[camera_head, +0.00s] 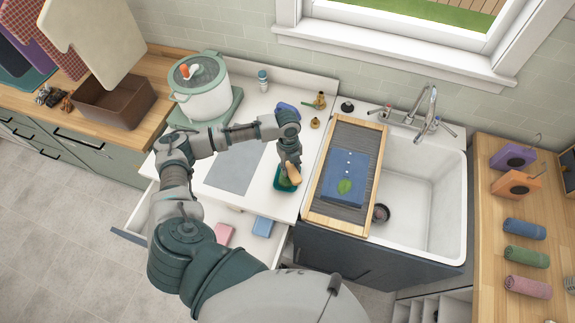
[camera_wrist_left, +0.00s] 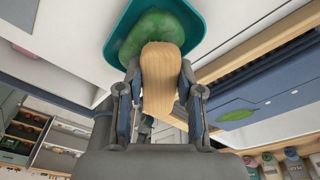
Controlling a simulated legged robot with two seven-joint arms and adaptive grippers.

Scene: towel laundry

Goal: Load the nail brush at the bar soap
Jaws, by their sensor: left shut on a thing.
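My left gripper (camera_head: 291,158) points down over the counter left of the sink. It is shut on the wooden nail brush (camera_head: 294,172), whose tan back shows between the fingers in the left wrist view (camera_wrist_left: 160,70). The green bar soap (camera_wrist_left: 150,30) lies in a teal dish (camera_wrist_left: 113,42); in the head view the dish (camera_head: 284,185) is right under the brush. The brush overlaps the soap in both views; I cannot tell whether its bristles touch it. The bristles are hidden. My right gripper is not in view.
Right of the dish, a wood-framed ridged board (camera_head: 316,209) holds a blue towel (camera_head: 338,183) with a green leaf. The white sink (camera_head: 425,200) and faucet (camera_head: 430,112) are beyond it. A lidded pot (camera_head: 201,100) stands at the left.

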